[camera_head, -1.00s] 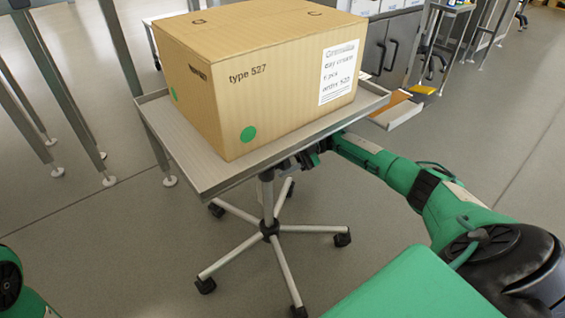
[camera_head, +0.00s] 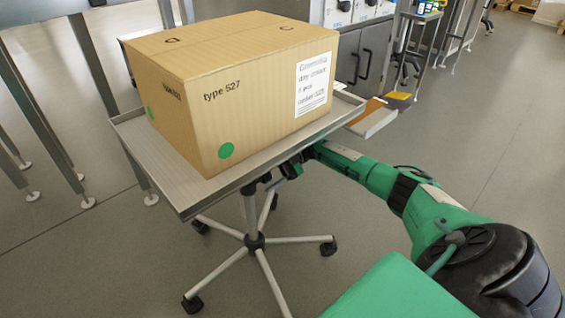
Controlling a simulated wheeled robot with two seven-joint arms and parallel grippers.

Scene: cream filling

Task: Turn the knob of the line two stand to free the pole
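The stand is a metal tray (camera_head: 185,197) on a grey pole (camera_head: 251,212) with a wheeled star base (camera_head: 254,241). A cardboard box (camera_head: 245,125) marked "type 527" sits on the tray. A dark fitting (camera_head: 265,179) shows on the pole just under the tray; I cannot tell which part is the knob. My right arm reaches in from the right to below the tray's near right edge. My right gripper (camera_head: 288,170) is at the tray's underside near the pole, dark and partly hidden; its finger opening and any contact are unclear. My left gripper is out of view.
A small tray with an orange-brown item (camera_head: 368,112) is behind the stand at right. Metal table legs (camera_head: 90,55) stand at left. Grey cabinets (camera_head: 362,55) are behind. Open floor (camera_head: 480,140) lies to the right.

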